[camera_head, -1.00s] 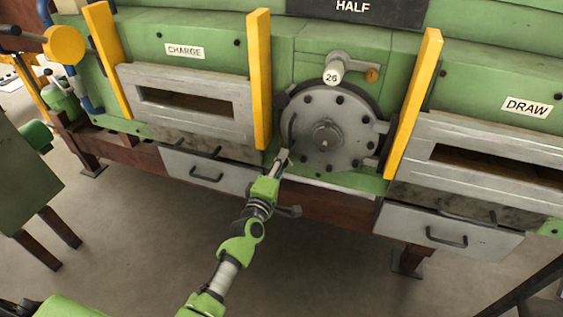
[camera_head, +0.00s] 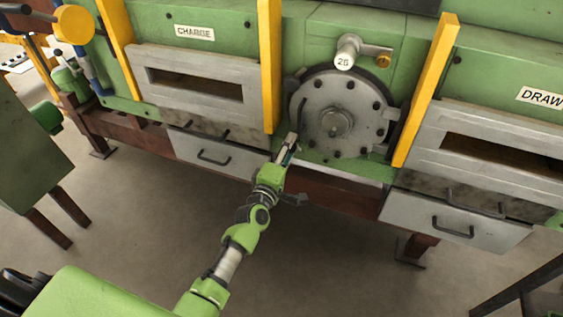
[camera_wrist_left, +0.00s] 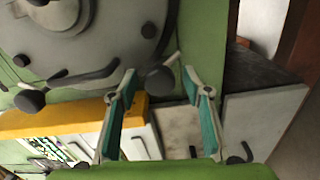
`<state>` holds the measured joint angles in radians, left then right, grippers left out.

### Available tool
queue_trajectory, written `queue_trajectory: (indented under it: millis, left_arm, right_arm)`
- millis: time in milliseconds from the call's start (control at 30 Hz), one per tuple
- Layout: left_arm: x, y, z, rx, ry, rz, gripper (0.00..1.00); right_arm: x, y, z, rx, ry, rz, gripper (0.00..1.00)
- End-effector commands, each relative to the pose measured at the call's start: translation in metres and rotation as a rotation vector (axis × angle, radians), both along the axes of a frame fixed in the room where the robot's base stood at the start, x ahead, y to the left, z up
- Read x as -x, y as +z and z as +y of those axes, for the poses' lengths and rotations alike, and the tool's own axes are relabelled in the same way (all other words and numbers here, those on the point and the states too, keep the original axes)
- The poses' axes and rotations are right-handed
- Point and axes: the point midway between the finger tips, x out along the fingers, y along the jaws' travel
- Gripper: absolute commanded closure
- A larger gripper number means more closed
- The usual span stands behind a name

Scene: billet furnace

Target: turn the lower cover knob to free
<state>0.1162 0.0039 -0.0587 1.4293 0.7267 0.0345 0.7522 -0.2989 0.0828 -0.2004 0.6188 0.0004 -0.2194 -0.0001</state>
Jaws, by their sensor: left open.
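The round grey cover (camera_head: 341,98) is on the green furnace front, with a hub at its middle and dark bolts or knobs around its rim. My left gripper (camera_head: 291,142) is at the cover's lower left edge. In the left wrist view the dark, round lower cover knob (camera_wrist_left: 160,80) appears between the open fingers, which have teal inner pads. I cannot tell whether the fingers touch it. In the head view the gripper hides this knob. A dark bar handle (camera_wrist_left: 85,75) lies beside it on the cover. My right gripper is not in view.
Yellow posts (camera_head: 270,65) and (camera_head: 425,90) flank the cover. The charge door (camera_head: 190,60) is at the left and the draw door (camera_head: 500,125) at the right. A numbered lever (camera_head: 348,52) sits above the cover.

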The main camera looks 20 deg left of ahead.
Motion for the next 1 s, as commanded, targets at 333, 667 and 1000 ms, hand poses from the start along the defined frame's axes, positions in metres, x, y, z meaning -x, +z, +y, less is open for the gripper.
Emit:
queue_trajectory:
  millis: [333,667,1000]
  left_arm:
    - [0.066,-0.002,0.002,0.000,0.000,0.004,0.55]
    - [0.106,-0.001,0.004,-0.001,0.000,0.003,0.55]
    - [0.110,-0.001,0.004,-0.001,0.000,0.002,0.55]
  right_arm:
    - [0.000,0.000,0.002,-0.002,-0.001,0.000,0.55]
    - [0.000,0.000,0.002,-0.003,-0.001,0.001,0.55]
    - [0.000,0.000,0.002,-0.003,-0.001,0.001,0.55]
